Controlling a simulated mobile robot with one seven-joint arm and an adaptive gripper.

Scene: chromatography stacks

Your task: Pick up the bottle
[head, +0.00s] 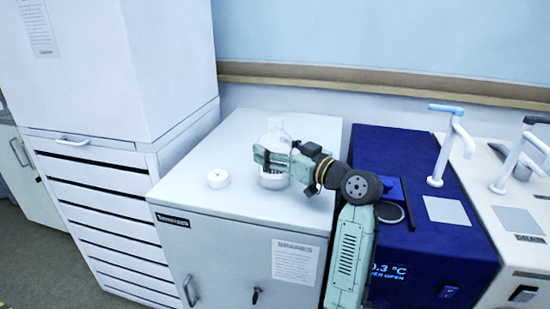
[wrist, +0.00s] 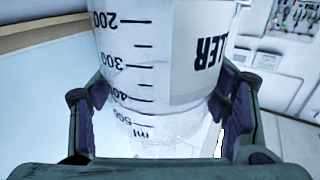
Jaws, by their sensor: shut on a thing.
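The bottle (head: 277,136) is clear glass or plastic and upright over the white cabinet top in the head view. In the wrist view the bottle (wrist: 150,60) fills the middle, with dark volume marks and a printed label that look upside down. My gripper (head: 274,160) reaches in from the right and is shut on the bottle around its middle. In the wrist view my gripper's fingers (wrist: 163,112) lie on both sides of it. I cannot tell whether the bottle's base touches the cabinet top.
A tall white drawer unit (head: 90,170) stands at the left. A dark blue device (head: 425,240) and a white unit with taps (head: 500,200) stand to the right. A wall is behind.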

